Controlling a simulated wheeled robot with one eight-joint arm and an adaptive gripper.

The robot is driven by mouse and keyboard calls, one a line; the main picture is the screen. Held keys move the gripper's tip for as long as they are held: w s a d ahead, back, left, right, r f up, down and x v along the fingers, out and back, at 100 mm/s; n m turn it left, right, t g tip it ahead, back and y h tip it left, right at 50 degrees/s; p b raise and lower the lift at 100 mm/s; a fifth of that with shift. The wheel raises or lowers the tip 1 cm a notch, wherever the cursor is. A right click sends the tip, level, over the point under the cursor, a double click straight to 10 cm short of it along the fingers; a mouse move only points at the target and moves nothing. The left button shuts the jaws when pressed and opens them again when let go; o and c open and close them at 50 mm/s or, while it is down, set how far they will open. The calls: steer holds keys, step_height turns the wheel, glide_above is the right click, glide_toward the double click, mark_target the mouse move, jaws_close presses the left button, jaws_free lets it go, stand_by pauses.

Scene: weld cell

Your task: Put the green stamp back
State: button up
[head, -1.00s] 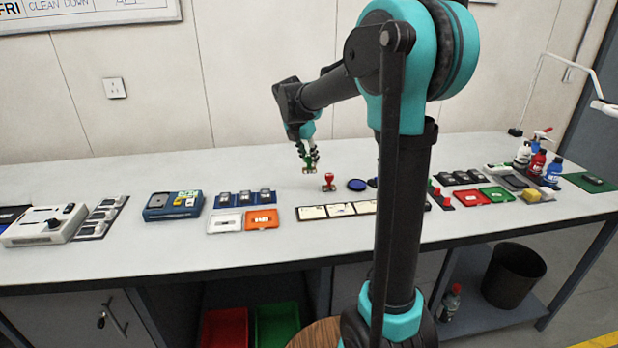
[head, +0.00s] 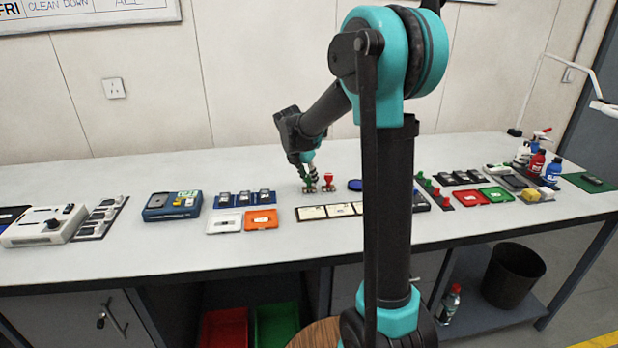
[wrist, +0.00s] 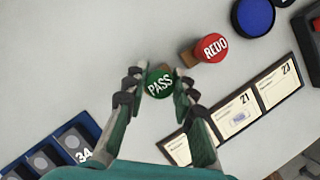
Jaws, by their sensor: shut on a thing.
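The green stamp (wrist: 159,84), marked PASS, is between the fingertips of my gripper (wrist: 158,95) in the wrist view. My gripper is shut on it. In the head view my gripper (head: 310,181) points down at the bench, with the stamp's base low at the bench top; I cannot tell if it touches. A red stamp (wrist: 211,47), marked REDO, stands just beside it, to the right in the head view (head: 328,181). A dark strip (head: 434,194) with small green and red knobs lies further right, partly behind my arm.
A round blue pad (wrist: 253,15) lies beyond the red stamp. A row of white cards (wrist: 240,117) lies on the near side. White (head: 224,223) and orange (head: 261,219) trays and a blue rack (head: 244,198) are left. Bare bench lies behind my gripper.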

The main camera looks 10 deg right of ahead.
steer(key=o, duration=0.9)
steer(key=v, duration=1.2)
steer(key=shift+r, duration=0.15)
